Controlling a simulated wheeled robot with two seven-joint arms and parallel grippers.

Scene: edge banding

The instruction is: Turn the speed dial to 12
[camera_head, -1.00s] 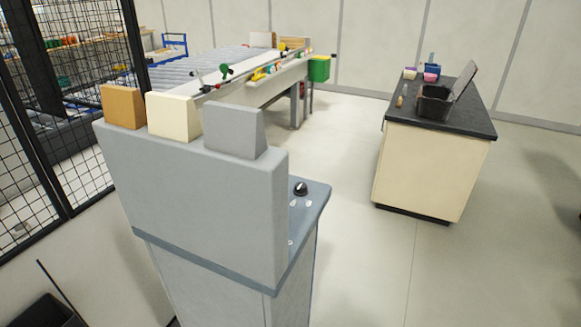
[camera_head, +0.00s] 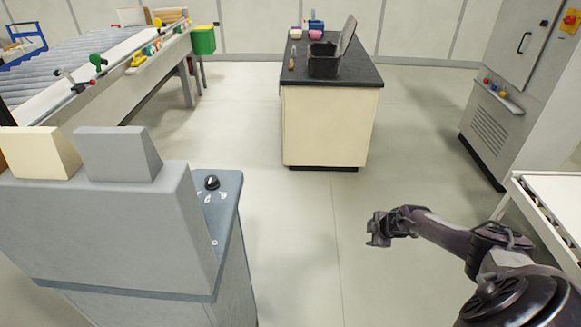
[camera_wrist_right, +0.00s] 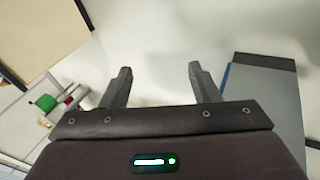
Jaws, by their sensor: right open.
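The speed dial (camera_head: 211,183) is a black round knob on the sloped grey-blue panel (camera_head: 226,205) of the control console, at the left in the head view. Small pale marks lie around it; its setting is too small to read. My right gripper (camera_head: 372,230) is in the air to the right of the console, well apart from the dial. In the right wrist view its two fingers (camera_wrist_right: 160,78) are spread with nothing between them. The dial cannot be made out in the wrist view. My left gripper is not in view.
The grey console back (camera_head: 100,225) carries cream and grey blocks on top and hides part of the panel. A cream cabinet (camera_head: 328,125) with a black top stands beyond. A grey electrical cabinet (camera_head: 505,95) stands at the right. Open floor lies between console and arm.

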